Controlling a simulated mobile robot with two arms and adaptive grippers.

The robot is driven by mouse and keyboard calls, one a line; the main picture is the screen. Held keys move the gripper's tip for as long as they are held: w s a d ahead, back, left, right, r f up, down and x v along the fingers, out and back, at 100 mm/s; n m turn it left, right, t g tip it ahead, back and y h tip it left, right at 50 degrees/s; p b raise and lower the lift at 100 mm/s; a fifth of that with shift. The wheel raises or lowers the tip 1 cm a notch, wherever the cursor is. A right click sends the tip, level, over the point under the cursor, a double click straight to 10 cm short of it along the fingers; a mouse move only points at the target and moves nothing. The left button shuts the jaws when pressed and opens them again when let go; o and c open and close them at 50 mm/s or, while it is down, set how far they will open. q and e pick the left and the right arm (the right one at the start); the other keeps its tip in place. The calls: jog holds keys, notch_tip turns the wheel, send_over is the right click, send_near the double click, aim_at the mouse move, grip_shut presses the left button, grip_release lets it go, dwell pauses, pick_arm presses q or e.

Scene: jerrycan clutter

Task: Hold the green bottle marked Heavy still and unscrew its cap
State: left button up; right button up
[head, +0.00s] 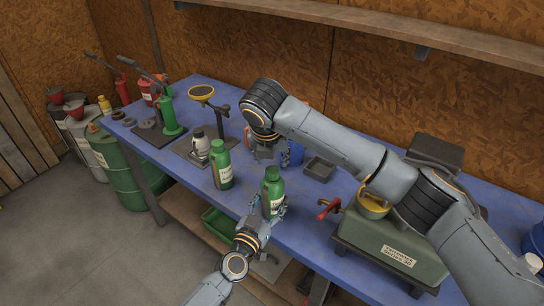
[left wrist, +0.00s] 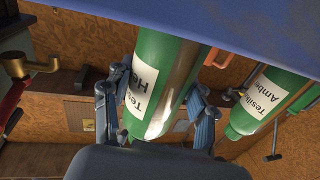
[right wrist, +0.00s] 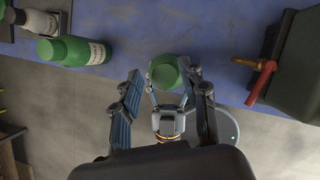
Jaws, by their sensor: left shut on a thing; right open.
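The green bottle marked Heavy (head: 272,199) stands upright at the front edge of the blue bench. The bottle's green cap (head: 272,173) is on top. In the right wrist view the cap (right wrist: 165,74) lies between the fingers of my right gripper (head: 268,152). That gripper is open and points down, apparently above the cap without touching it.
A second green bottle (head: 222,168), labelled "Amber…", stands close by to the left. A grey-white bottle (head: 200,146) is behind it. A green-grey box (head: 390,245) with a red-handled tap (head: 328,208) stands to the right. A small dark tray (head: 319,169) lies behind.

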aim_at(275, 169)
jog(key=m+h, duration=0.1)
jog(key=m, duration=0.2)
jog(key=shift+m+g, duration=0.3)
jog(key=m+h, duration=0.1)
jog(key=m, duration=0.2)
jog(key=shift+w+m+g+h, duration=0.1)
jog(key=shift+m+g+h, duration=0.2)
jog(key=shift+g, duration=0.1)
jog(key=m, duration=0.2)
jog(key=shift+m+g+h, duration=0.3)
jog(key=shift+g, duration=0.1)
jog(key=m+g, duration=0.1)
jog(key=m, duration=0.3)
jog(key=shift+m+g+h, duration=0.3)
jog(key=shift+g+h, duration=0.1)
jog(key=shift+f, duration=0.15)
jog(key=shift+f, duration=1.4)
jog(key=shift+c, duration=0.3)
